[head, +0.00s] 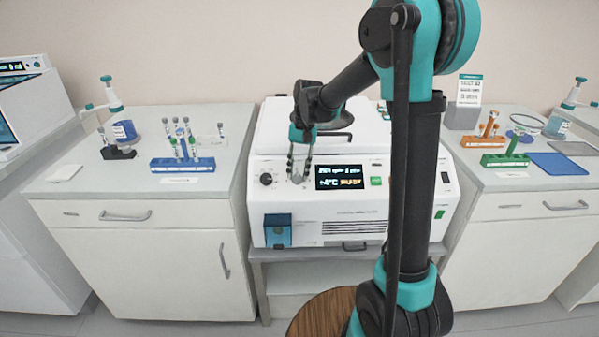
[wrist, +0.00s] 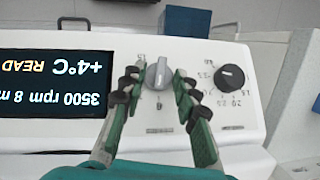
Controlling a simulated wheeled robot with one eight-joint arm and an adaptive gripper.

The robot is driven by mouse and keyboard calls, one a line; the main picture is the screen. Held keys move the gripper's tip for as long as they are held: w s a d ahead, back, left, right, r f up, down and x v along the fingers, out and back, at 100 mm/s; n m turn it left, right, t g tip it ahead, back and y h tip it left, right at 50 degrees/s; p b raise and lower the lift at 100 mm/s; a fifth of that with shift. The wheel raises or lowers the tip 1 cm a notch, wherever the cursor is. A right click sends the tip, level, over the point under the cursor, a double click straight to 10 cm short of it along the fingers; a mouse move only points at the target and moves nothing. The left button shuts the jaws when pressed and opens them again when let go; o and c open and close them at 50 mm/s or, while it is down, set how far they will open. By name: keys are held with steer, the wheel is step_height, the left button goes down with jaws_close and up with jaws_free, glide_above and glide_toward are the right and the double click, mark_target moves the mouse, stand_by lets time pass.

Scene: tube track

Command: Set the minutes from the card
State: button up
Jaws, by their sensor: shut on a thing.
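The white benchtop machine (head: 345,212) stands in the middle, with a lit display (head: 339,177) that also shows upside down in the wrist view (wrist: 52,83). It reads 3500 rpm, 8 and +4°C. My gripper (head: 299,178) is at the front panel, left of the display in the head view. In the wrist view its green fingers (wrist: 158,88) are shut on the sides of a grey knob (wrist: 158,73). A black knob (wrist: 230,77) with a number scale sits beside it, also seen in the head view (head: 266,179). The printed card (head: 470,88) stands at the back right; its text is too small to read.
The left bench (head: 70,185) holds a blue tube rack (head: 182,164). The right bench (head: 520,182) holds a green rack (head: 506,159) and a blue mat (head: 558,164). A blue box (head: 277,230) is on the machine's lower front. A round wooden top (head: 320,312) is in front.

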steer(key=shift+a+n+h, duration=0.2)
steer(key=shift+n+h, duration=0.4)
steer(key=shift+n, duration=0.1)
steer(key=o, duration=1.2)
steer(key=shift+c, duration=0.2)
steer(key=v, duration=1.2)
